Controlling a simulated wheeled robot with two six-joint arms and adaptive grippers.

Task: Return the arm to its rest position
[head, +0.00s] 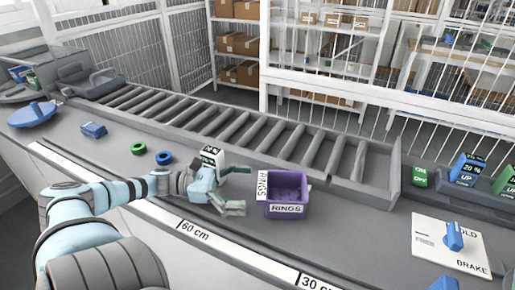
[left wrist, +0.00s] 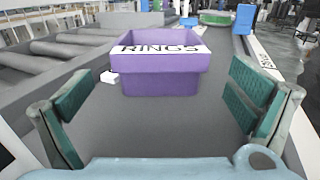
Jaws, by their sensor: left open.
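My left arm reaches in from the left in the head view, over the grey worktop. Its gripper (head: 236,190) is open, with the fingers spread and nothing between them. The fingers point toward a purple bin (head: 287,199) labelled RINGS, just to their right, with a small gap. In the left wrist view the two green-padded fingers (left wrist: 158,105) stand wide apart, and the purple bin (left wrist: 160,83) is straight ahead beyond them. My right gripper is in neither view.
A green ring (head: 138,147) and a blue ring (head: 164,158) lie on the worktop behind my left arm. A white box with a display (head: 212,154) stands close behind the gripper. A roller conveyor (head: 240,128) runs behind. A brake lever panel (head: 430,247) is at the right.

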